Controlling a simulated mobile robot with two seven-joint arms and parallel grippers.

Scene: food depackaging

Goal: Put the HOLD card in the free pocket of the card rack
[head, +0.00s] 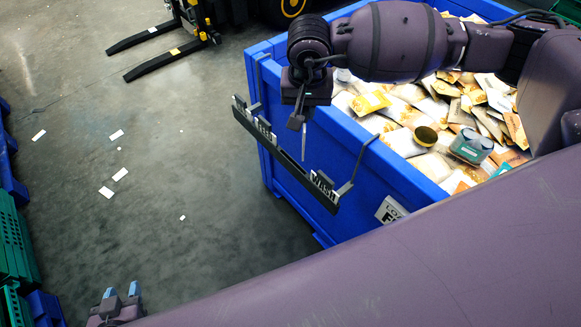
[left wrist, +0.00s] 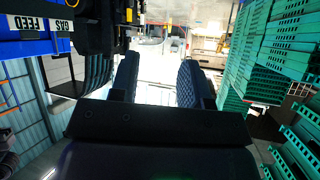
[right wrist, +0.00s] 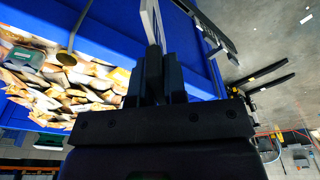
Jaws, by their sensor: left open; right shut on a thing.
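The dark card rack (head: 285,163) hangs on the near side of the blue crate. A FEED card (head: 264,129) sits toward its left end and a WASH card (head: 323,187) toward its right end. A gap without a card shows between them. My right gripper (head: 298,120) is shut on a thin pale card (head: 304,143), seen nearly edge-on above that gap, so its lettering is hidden. Whether the card touches the rack I cannot tell. The card (right wrist: 150,22) also shows in the right wrist view, with the rack (right wrist: 215,28) to its right. My left gripper (head: 122,292) is open and empty, low at the left.
Pallet forks (head: 160,55) lie at the upper left. Green crates (head: 15,240) line the left edge. Pale scraps dot the open floor.

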